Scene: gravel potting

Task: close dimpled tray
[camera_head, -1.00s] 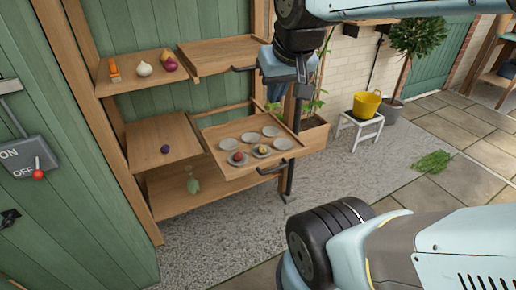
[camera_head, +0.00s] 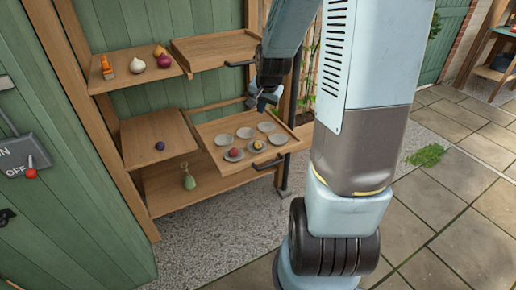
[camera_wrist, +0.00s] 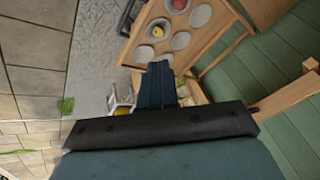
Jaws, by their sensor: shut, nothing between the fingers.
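The dimpled tray (camera_head: 212,130) is a wooden pull-out tray with several round grey dimples, and it sticks out from the shelf unit. A red fruit (camera_head: 232,158) and a yellowish one (camera_head: 258,145) sit in two of its front dimples. Its dark handle (camera_head: 268,162) is on the front edge. The tray also shows in the wrist view (camera_wrist: 200,42), with part of the handle (camera_wrist: 128,18). My gripper (camera_head: 262,103) is shut and empty, above the tray's back right part in the head view. In the wrist view my closed fingers (camera_wrist: 157,82) point toward the tray's side.
An upper wooden tray (camera_head: 215,50) with a dark handle (camera_head: 240,63) also sticks out, close to my gripper. Produce including an onion (camera_head: 137,65) lies on the upper left shelf. A green vase (camera_head: 189,180) stands on the bottom shelf. Gravel floor (camera_head: 200,245) lies in front.

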